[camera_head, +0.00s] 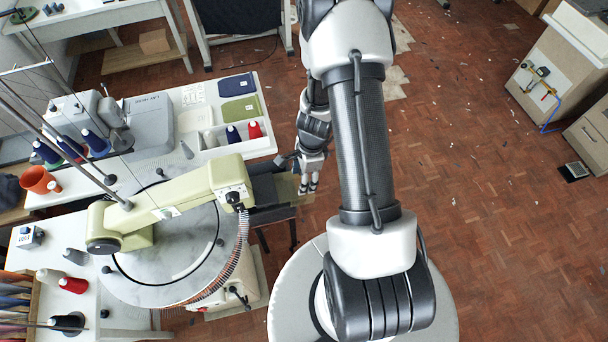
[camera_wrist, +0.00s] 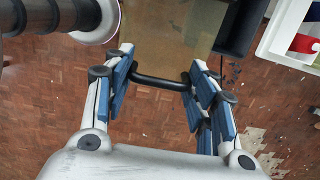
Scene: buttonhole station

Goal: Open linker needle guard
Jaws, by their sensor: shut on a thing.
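The linker (camera_head: 172,196) is a pale green machine with a long arm over a round grey bed, at the left of the head view. At the arm's right end is its needle guard (camera_head: 286,188), partly hidden by my gripper (camera_head: 308,185). In the wrist view the guard is a translucent amber-brown panel (camera_wrist: 165,30) with a black bar handle (camera_wrist: 160,83) along its near edge. My gripper (camera_wrist: 158,74), with blue-padded fingers, is shut on this handle, one finger at each end of the bar. The needles under the guard cannot be made out.
A white table (camera_head: 262,140) holds an open tray of thread cones (camera_head: 254,130) behind the linker; the tray also shows in the wrist view (camera_wrist: 275,45). A black box-like part (camera_wrist: 240,22) lies beside the guard. The parquet floor (camera_head: 480,220) at right is mostly clear.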

